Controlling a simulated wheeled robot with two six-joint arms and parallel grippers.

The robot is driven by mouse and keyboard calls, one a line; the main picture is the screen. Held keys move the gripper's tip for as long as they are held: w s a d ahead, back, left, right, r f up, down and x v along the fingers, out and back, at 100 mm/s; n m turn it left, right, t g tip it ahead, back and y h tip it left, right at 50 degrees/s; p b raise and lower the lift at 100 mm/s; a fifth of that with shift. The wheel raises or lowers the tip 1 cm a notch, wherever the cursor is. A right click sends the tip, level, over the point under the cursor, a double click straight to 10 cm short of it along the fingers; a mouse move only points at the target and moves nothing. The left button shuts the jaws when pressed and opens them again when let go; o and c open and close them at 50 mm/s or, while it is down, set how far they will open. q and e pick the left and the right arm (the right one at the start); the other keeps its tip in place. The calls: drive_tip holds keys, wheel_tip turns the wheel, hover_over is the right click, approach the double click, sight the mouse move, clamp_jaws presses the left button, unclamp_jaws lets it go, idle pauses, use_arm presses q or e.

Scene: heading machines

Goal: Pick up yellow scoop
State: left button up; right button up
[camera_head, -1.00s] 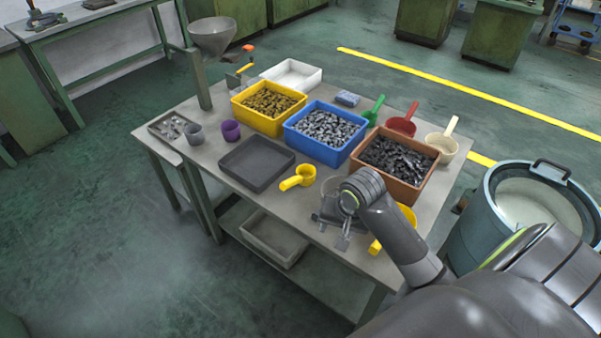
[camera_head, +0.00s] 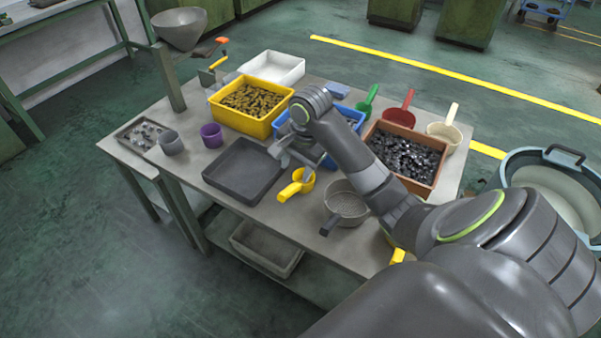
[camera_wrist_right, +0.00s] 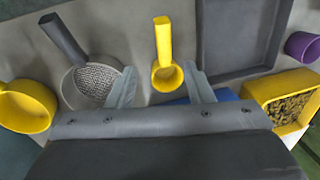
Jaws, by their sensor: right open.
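A small yellow scoop (camera_head: 296,186) lies on the table between the dark tray and a grey strainer. Its handle points to the front left. My right gripper (camera_head: 297,162) is open and empty, just above and behind the scoop's cup. In the right wrist view the small scoop (camera_wrist_right: 164,50) shows ahead of the gap between the two spread fingers (camera_wrist_right: 160,75), with its cup nearest them; contact does not show. A larger yellow scoop (camera_head: 397,255) is mostly hidden behind my right arm; it also shows at the left in the wrist view (camera_wrist_right: 30,105). My left gripper is not in view.
The grey strainer (camera_head: 347,203) is right of the small scoop; the empty dark tray (camera_head: 243,172) is left. Yellow (camera_head: 236,117), blue (camera_head: 358,116) and brown (camera_head: 437,177) bins of parts stand behind. Green (camera_head: 366,105), red (camera_head: 402,112) and cream (camera_head: 445,130) scoops lie at the back.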

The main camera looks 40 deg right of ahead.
sight(290, 189)
drive_tip(key=f, duration=0.4)
drive_tip(key=w+f+b, duration=0.1)
drive_tip(key=f, duration=0.1)
drive_tip(key=shift+a+f, duration=0.2)
drive_tip(key=shift+f, duration=0.05)
drive_tip(key=shift+w+f, duration=0.2)
drive_tip(key=shift+f, duration=0.25)
drive_tip(key=f, duration=0.2)
drive_tip(key=w+f, duration=0.1)
drive_tip(key=f, duration=0.1)
drive_tip(key=shift+w, duration=0.15)
drive_tip(key=shift+f, duration=0.25)
use_arm(q)
drive_tip(key=w+f, duration=0.2)
drive_tip(key=w, duration=0.1)
drive_tip(key=shift+t, duration=0.3)
use_arm(e)
drive_tip(key=shift+c, duration=0.4)
clamp_jaws()
